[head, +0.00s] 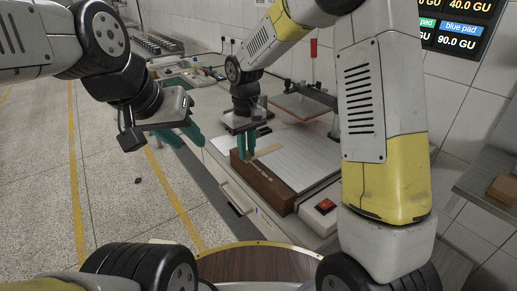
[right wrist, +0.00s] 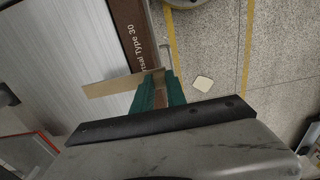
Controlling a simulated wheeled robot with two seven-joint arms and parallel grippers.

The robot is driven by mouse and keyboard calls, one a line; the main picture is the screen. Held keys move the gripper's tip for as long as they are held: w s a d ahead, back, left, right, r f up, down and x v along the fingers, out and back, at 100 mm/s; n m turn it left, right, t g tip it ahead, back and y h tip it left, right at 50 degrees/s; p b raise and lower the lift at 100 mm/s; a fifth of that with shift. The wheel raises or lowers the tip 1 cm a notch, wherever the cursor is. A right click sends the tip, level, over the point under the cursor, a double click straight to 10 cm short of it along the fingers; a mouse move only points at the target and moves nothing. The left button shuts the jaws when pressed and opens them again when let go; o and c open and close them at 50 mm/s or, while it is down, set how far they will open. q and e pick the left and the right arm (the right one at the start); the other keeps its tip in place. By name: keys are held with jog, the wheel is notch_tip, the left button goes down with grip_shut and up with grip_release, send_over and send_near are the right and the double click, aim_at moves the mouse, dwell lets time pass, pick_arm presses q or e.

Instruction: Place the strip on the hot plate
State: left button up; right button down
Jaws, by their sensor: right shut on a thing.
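The strip (head: 266,150) is thin and tan. In the right wrist view the strip (right wrist: 108,88) sticks out leftward from between my right gripper's teal fingers (right wrist: 160,88). My right gripper (head: 245,144) is shut on the strip's end at the brown front edge of the hot plate. The hot plate (head: 305,150) has a pale grey ribbed top and a brown front block; its top also shows in the right wrist view (right wrist: 60,50). The strip reaches over this top; I cannot tell if it touches. My left gripper (head: 180,137) is open and empty, left of the bench.
A red switch (head: 326,205) sits at the plate's front right corner. A raised reddish panel (head: 303,106) stands behind the plate. Small items lie on a green mat (head: 178,82) farther back. The floor left of the bench is mostly clear.

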aim_at(258, 170)
jog(key=shift+d+f, duration=0.1)
jog(key=shift+d, duration=1.15)
jog(key=shift+d+f, duration=0.25)
jog(key=shift+f, duration=0.65)
jog(key=shift+d+f, duration=0.2)
jog(key=shift+f, duration=0.7)
jog(key=shift+f, duration=0.1)
jog(key=c, duration=1.3)
grip_release()
jog(key=shift+c, duration=0.2)
